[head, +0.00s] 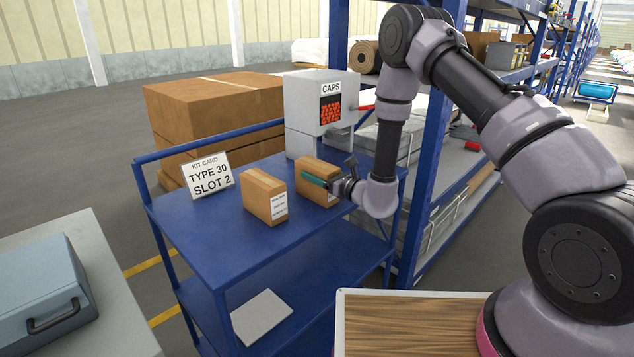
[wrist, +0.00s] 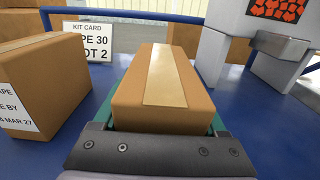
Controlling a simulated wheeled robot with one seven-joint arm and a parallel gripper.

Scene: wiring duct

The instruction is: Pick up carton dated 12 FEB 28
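Two brown cartons stand on the blue cart's top shelf. The right carton (head: 318,181) is between the teal fingers of my gripper (head: 314,181), with one finger across its front face. In the wrist view this carton (wrist: 165,85), with a pale tape strip on top, fills the space between the fingers (wrist: 161,120). I cannot tell whether both fingers press on it. Its white label is partly visible and unreadable. The left carton (head: 265,197) stands apart; in the wrist view its label (wrist: 17,116) ends in "MAR 27".
A kit card (head: 208,175) reading TYPE 30 SLOT 2 stands at the cart's back left. A grey CAPS dispenser (head: 305,100) with a red lever stands behind the right carton. The blue cart (head: 215,235) has a raised rail. Its front left top is clear.

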